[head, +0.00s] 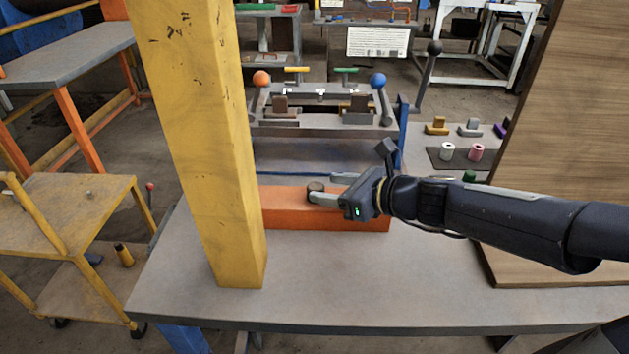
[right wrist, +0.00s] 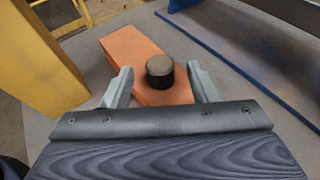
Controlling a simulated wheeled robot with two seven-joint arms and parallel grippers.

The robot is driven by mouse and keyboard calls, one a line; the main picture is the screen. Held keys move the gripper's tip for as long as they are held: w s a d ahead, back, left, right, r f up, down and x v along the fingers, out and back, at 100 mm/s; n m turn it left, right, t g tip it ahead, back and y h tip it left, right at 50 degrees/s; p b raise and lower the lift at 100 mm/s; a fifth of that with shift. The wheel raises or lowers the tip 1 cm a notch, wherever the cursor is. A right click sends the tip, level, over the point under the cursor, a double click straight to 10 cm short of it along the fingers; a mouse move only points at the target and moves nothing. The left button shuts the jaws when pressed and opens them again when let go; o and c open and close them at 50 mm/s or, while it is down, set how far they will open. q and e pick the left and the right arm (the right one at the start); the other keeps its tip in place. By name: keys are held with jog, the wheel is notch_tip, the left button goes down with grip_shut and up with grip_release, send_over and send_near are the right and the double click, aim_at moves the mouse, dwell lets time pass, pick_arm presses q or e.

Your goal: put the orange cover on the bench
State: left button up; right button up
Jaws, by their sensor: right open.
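The orange cover (head: 300,209) is a long orange block-like piece with a dark round knob (head: 315,186) on top. It lies on the grey bench (head: 380,275), partly behind a yellow post. My right gripper (head: 328,187) is at the knob. In the right wrist view the open fingers stand on either side of the knob (right wrist: 160,68), with gaps visible on both sides. The orange cover (right wrist: 128,48) runs away to the upper left there. I cannot tell what is inside or under the orange piece. My left gripper is not in view.
A thick yellow post (head: 205,150) stands left of the gripper and hides the cover's left end. A tall wooden panel (head: 570,150) stands at the right. Behind is a fixture with orange and blue ball levers (head: 325,105). The bench front is clear.

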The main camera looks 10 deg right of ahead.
jog(key=p+v, duration=0.1)
jog(key=v, duration=0.5)
jog(key=shift+r, duration=0.1)
